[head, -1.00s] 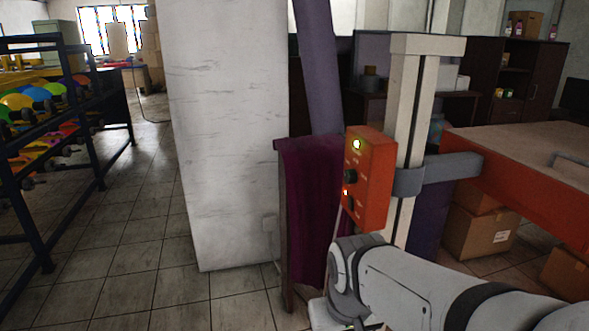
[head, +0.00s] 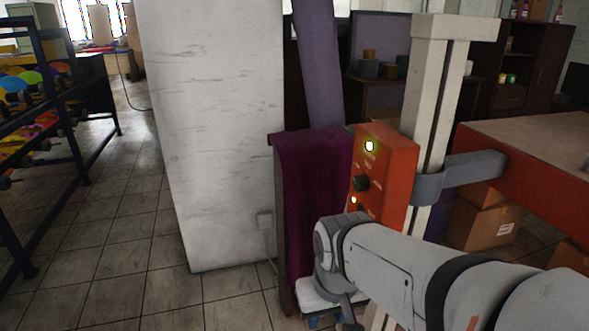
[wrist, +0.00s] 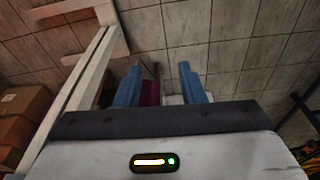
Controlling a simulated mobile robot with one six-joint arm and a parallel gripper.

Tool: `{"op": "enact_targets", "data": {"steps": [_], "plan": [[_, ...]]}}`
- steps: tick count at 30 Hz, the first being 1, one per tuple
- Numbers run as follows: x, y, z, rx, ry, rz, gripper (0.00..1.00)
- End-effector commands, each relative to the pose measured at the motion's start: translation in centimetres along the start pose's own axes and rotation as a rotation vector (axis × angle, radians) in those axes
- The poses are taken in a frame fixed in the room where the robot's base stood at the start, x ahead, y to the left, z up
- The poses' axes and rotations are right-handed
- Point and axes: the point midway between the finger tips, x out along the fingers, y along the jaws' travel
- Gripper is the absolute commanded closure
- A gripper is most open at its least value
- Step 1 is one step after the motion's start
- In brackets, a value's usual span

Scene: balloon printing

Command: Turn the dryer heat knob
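An orange-red control box (head: 388,172) is fixed to a pale upright post (head: 428,110). Its face carries a lit yellow-green light at the top, a black knob (head: 361,183) in the middle and a small lit orange light below. The lower part of the face is partly hidden by my arm. My gripper hangs low in front of the post, below the box and apart from the knob. In the wrist view its two blue fingers (wrist: 158,86) are spread, with nothing held between them. The knob is not visible in the wrist view.
A white pillar (head: 215,130) stands further left. An orange-sided table (head: 540,165) is at right, with cardboard boxes (head: 480,222) underneath. Tiled floor lies open between.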

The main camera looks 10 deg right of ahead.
Motion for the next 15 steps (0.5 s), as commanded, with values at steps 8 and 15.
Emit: {"op": "enact_targets", "data": {"steps": [8, 15], "plan": [[-0.6, 0.4, -0.5, -0.037, -0.043, 0.028, 0.48], [-3.1, 3.5, -3.7, -0.282, -0.304, 0.219, 0.41]]}}
